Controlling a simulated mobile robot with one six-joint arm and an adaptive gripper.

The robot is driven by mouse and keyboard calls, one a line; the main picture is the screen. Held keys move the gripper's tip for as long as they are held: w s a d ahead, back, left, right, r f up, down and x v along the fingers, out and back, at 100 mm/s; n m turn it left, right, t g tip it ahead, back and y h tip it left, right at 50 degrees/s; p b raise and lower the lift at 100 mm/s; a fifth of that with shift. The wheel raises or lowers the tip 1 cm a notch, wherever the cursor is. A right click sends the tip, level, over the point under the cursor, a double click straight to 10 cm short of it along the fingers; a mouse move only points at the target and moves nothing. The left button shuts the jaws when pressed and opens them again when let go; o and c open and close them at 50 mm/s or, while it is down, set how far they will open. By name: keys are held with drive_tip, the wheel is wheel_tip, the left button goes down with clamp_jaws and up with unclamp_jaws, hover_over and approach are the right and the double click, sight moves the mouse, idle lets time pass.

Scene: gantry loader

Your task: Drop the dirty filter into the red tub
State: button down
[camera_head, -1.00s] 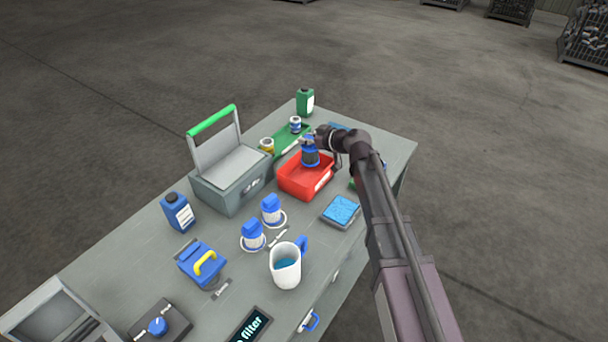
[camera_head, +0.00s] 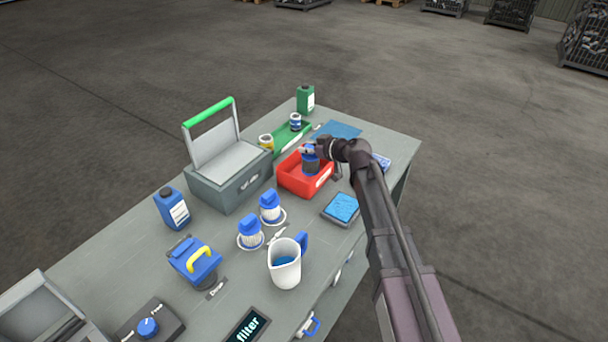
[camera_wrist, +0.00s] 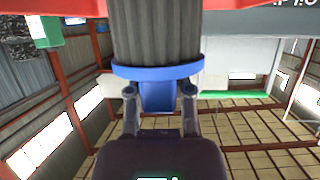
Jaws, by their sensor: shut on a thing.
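The dirty filter (camera_head: 311,165) has a dark grey pleated body and a blue cap. My gripper (camera_head: 308,149) is shut on its blue end. In the wrist view the gripper fingers (camera_wrist: 160,92) close on the blue tab, and the grey pleats of the filter (camera_wrist: 155,35) fill the top middle. The red tub (camera_head: 292,181) stands near the far right part of the bench. The filter's lower part is inside the tub's outline in the head view, behind its front wall. I cannot tell whether it touches the tub floor.
A grey box with an open lid (camera_head: 230,187) stands left of the tub. A green tray (camera_head: 292,138) lies behind it. A blue-topped pad (camera_head: 342,208), two white-and-blue filters (camera_head: 270,204) and a jug (camera_head: 285,272) are in front.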

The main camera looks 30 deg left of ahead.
drive_tip(key=shift+f, duration=0.15)
drive_tip(key=shift+c, duration=2.1)
unclamp_jaws()
